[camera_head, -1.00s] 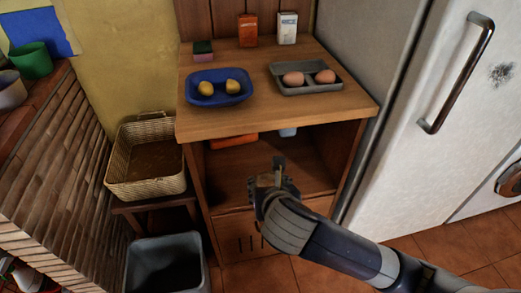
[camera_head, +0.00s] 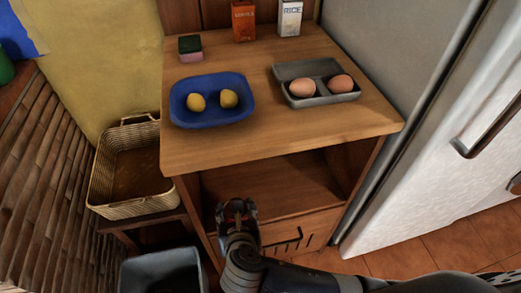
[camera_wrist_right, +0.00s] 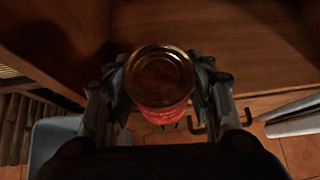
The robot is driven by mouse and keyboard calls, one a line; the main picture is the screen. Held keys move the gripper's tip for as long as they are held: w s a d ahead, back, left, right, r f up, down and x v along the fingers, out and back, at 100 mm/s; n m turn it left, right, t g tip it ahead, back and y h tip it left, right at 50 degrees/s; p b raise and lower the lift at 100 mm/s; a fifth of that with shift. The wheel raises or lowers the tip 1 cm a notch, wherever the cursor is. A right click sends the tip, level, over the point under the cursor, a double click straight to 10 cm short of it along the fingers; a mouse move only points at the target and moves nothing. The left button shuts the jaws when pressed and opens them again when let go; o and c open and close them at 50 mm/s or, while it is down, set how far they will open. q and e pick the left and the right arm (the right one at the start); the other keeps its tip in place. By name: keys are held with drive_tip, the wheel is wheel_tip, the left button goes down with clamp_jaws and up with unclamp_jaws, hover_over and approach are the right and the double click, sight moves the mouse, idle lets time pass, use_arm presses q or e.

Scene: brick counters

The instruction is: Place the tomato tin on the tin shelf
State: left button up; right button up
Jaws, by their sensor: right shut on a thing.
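The tomato tin (camera_wrist_right: 160,82) is red with a round metallic top, seen from above in the right wrist view. My right gripper (camera_wrist_right: 160,75) is shut on it, one finger on each side. In the head view my right gripper (camera_head: 237,207) is at the front left of the cabinet's open compartment, and only a little red of the tin shows between the fingers. The wooden shelf board (camera_head: 285,185) in that compartment is bare where it shows; its back is hidden under the counter top. My left gripper is not in view.
The counter top (camera_head: 300,132) above holds a blue tray (camera_head: 213,117) with lemons, a grey egg tray (camera_head: 322,99), a sponge (camera_head: 190,47) and boxes. A drawer handle (camera_head: 287,243) sits below the shelf. A basket (camera_head: 128,205) and a grey bin (camera_head: 160,272) stand left; a fridge (camera_head: 390,90) stands right.

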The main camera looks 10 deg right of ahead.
drive_tip(key=w+d+b, duration=0.1)
drive_tip(key=w+d, duration=0.2)
drive_tip(key=d, duration=0.1)
drive_tip(key=w+d+f+b, duration=0.1)
drive_tip(key=w+d, duration=0.2)
drive_tip(key=d, duration=0.1)
drive_tip(key=w+d+b, duration=0.1)
drive_tip(key=w+d, duration=0.1)
drive_tip(key=d, duration=0.3)
drive_tip(key=shift+w+d+f, duration=0.1)
drive_tip(key=shift+w+f, duration=0.15)
drive_tip(key=shift+w, duration=0.15)
wheel_tip(320, 180, down, 2)
drive_tip(key=shift+f+b, duration=0.25)
drive_tip(key=shift+b, duration=0.65)
drive_tip(key=shift+f, duration=0.35)
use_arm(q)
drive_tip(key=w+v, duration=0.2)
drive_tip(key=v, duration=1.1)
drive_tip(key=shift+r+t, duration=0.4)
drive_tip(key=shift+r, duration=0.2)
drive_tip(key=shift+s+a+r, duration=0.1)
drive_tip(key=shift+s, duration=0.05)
use_arm(e)
drive_tip(key=shift+f, duration=0.1)
drive_tip(key=o, duration=1.3)
drive_tip(key=shift+c, duration=0.2)
